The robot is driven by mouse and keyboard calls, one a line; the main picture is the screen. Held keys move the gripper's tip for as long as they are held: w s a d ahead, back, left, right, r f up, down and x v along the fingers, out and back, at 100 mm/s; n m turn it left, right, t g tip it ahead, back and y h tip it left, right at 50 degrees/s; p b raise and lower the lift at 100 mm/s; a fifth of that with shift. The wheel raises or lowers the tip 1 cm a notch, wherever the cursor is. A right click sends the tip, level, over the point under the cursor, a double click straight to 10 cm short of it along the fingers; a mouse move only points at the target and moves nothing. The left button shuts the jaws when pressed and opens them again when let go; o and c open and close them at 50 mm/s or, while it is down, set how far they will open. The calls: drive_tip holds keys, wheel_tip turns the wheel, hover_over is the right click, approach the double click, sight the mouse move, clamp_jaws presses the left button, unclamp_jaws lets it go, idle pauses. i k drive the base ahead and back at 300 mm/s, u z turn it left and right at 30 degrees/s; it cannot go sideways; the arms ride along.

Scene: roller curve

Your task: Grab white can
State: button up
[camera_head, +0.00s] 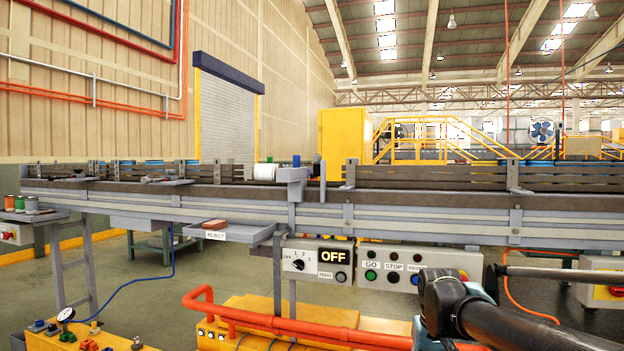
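A small white cylinder (264,173), which looks like the white can, stands upright at the conveyor, left of the middle of the view. It is close beside a grey block with a blue top (295,174); I cannot tell whether they touch. Its lower edge is at the conveyor's side rail. Part of my black arm enters from the lower right, well to the right of the can and nearer to me. My gripper's fingers do not show. Nothing is seen holding the can.
The long conveyor (420,217) crosses the view. A reject tray (262,236) with a reddish block juts out below it. Control boxes hang under the rail. An orange pipe frame (330,334) stands in front. Several small cans are on a side table at left.

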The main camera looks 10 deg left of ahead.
sight(261, 173)
drive_tip(key=z, duration=2.2)
drive_tip(key=k, duration=1.45)
drive_tip(key=u, duration=2.4)
drive_tip(key=i, duration=0.45)
drive_tip(key=u, duration=0.15)
